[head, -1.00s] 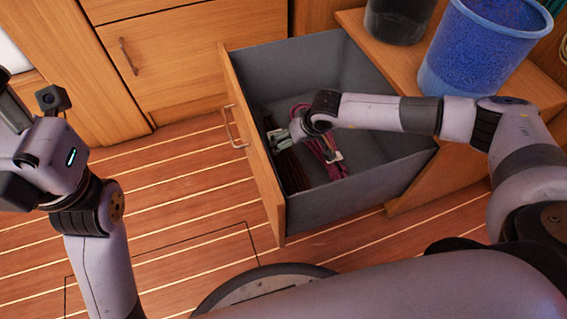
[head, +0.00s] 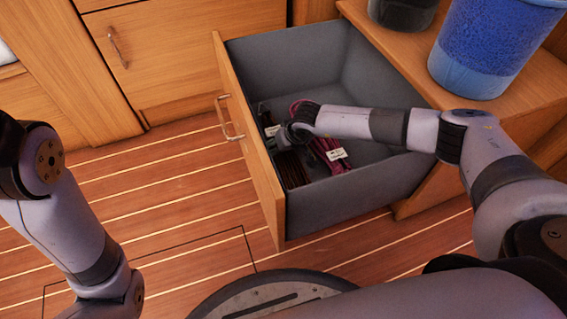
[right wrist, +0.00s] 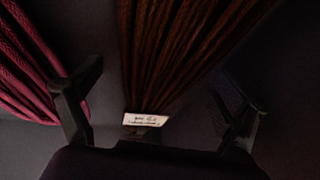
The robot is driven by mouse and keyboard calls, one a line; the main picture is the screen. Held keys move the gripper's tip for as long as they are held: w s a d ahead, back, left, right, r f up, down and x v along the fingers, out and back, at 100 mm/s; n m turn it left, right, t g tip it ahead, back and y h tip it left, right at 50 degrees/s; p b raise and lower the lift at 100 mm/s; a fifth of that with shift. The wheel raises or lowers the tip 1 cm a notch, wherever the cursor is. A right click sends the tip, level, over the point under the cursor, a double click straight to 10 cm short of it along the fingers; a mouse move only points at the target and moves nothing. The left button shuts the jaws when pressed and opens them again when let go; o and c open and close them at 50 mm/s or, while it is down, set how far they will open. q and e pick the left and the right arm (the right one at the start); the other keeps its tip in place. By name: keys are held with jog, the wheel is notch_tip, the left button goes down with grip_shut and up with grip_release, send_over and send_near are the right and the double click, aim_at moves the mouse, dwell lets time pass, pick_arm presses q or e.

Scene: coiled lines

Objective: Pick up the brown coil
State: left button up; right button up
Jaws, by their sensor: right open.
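The brown coil (head: 292,171) lies in the open drawer, near its front panel, partly hidden under my right wrist in the head view. In the right wrist view the brown coil (right wrist: 185,45) runs as a bundle of strands between the two fingers, with a white label (right wrist: 146,119) on a band around it. My right gripper (right wrist: 160,85) is open, one finger on each side of the bundle, with gaps to both. I cannot tell how deep the fingers reach. My left gripper is out of view; only its arm shows at the left.
A maroon coil (head: 326,150) with a white label lies right beside the brown one; it also shows in the right wrist view (right wrist: 25,70). Grey drawer walls (head: 330,205) enclose them. A blue bin (head: 490,50) stands on the cabinet. Bare drawer floor lies to the right.

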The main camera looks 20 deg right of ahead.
jog(key=shift+w+f, duration=0.1)
jog(key=shift+c, duration=0.3)
jog(key=c, duration=1.8)
